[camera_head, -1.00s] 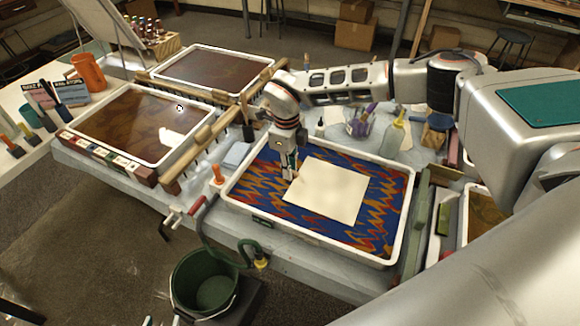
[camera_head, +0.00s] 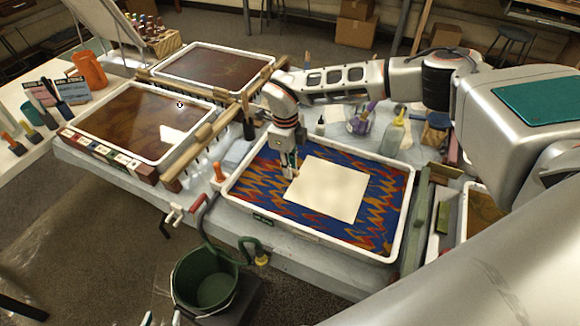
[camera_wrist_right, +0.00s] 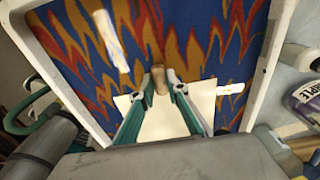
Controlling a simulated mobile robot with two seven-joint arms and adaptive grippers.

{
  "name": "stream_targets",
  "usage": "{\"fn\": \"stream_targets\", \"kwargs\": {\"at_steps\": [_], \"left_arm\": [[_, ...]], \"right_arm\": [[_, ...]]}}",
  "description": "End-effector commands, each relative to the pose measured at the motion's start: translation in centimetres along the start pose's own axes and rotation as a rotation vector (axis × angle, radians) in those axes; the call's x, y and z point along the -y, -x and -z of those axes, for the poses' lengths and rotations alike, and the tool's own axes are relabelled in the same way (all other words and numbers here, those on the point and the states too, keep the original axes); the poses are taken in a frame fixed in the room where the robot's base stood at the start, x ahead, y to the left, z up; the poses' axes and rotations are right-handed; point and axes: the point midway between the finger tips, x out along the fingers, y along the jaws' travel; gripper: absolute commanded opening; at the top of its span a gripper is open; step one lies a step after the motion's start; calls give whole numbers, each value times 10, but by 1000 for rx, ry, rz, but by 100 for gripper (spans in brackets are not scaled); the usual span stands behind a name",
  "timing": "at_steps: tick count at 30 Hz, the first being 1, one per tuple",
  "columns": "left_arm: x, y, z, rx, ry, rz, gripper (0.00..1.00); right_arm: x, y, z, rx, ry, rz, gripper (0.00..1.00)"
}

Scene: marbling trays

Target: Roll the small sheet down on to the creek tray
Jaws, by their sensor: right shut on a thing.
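The small cream sheet (camera_head: 328,190) lies over the middle of a white-rimmed tray (camera_head: 318,241) whose blue surface has red and ochre zigzags. I take this as the creek tray; I can read no label. My right gripper (camera_head: 291,172) is at the sheet's left edge, over the tray. In the right wrist view its fingers (camera_wrist_right: 160,80) are shut on a short wooden piece (camera_wrist_right: 160,77) at the sheet's edge; the sheet (camera_wrist_right: 163,120) is partly hidden behind the fingers. Whether the held edge is raised is unclear. My left gripper (camera_head: 162,319) shows only its two tips, apart, at the bottom edge.
Two brown-patterned trays (camera_head: 83,120) (camera_head: 187,50) stand at the left and back. A green bucket (camera_head: 190,309) is below the table's front edge. Bottles and a purple-marked jar (camera_head: 362,122) stand behind the tray. Green blocks (camera_head: 422,215) line its right side.

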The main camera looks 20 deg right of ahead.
Motion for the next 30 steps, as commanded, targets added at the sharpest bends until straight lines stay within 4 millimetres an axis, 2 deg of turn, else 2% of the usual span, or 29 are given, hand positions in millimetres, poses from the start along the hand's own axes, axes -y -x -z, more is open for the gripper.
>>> {"fn": "stream_targets", "kwargs": {"at_steps": [8,9,10,11,18,19,20,30], "left_arm": [[0,0,0,0,0,0,40],[0,0,0,0,0,0,40],[0,0,0,0,0,0,40],[0,0,0,0,0,0,40],[0,0,0,0,0,0,40],[0,0,0,0,0,0,40],[0,0,0,0,0,0,40],[0,0,0,1,0,0,40]], "right_arm": [[0,0,0,0,0,0,6],[0,0,0,0,0,0,25],[0,0,0,0,0,0,33],[0,0,0,0,0,0,34],[0,0,0,0,0,0,34],[0,0,0,0,0,0,42],[0,0,0,0,0,0,45],[0,1,0,0,0,0,45]]}}
